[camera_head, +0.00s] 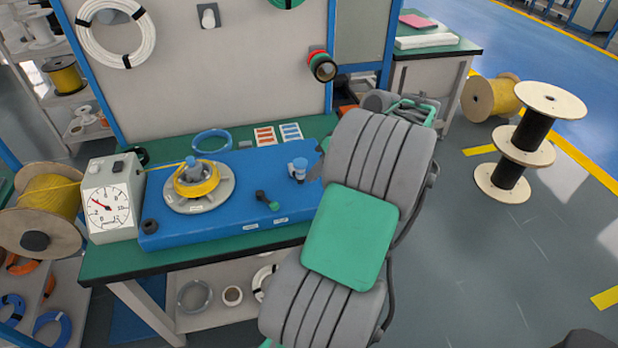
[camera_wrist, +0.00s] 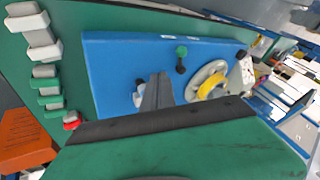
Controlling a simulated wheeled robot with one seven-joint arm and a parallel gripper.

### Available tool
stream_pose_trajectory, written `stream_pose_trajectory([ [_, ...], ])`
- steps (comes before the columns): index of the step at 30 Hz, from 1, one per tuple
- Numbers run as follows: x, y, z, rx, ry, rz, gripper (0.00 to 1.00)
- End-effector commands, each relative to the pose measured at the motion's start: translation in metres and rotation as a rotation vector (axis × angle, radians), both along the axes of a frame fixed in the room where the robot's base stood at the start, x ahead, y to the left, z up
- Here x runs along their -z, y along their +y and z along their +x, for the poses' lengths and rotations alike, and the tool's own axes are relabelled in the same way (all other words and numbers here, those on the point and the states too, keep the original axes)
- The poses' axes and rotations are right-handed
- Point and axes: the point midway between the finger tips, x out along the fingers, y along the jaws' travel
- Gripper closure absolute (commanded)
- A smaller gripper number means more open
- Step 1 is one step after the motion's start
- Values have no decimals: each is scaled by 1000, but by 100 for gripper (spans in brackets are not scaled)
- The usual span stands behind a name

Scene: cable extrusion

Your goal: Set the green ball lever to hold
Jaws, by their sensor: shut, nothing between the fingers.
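The green ball lever (camera_head: 273,204) stands on the blue machine top (camera_head: 235,210), near its front edge. It has a black arm and a green ball that points toward the front edge. In the wrist view the green ball (camera_wrist: 181,50) lies beyond my fingertips, slightly right. Two small white labels (camera_head: 280,220) sit on the front edge by the lever; their text is too small to read. My gripper (camera_wrist: 158,78) is shut and empty over the blue machine, apart from the lever. In the head view my arm hides most of it.
A blue-and-white knob (camera_head: 299,168) stands close to my gripper. A turntable (camera_head: 172,198) with a yellow cable coil and a dial gauge box (camera_head: 110,205) are at the left. A blue cable ring (camera_head: 212,141) lies behind. The machine top around the lever is clear.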

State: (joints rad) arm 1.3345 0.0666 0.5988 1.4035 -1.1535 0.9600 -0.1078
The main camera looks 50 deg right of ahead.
Motion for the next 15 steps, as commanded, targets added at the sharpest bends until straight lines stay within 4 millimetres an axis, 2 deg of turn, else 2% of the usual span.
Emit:
stream_pose_trajectory([
  [1, 11, 5, 5, -1, 1, 3, 100],
  [10, 65, 25, 36, -2, 2, 2, 100],
  [15, 66, 51, 43, -2, 1, -2, 100],
])
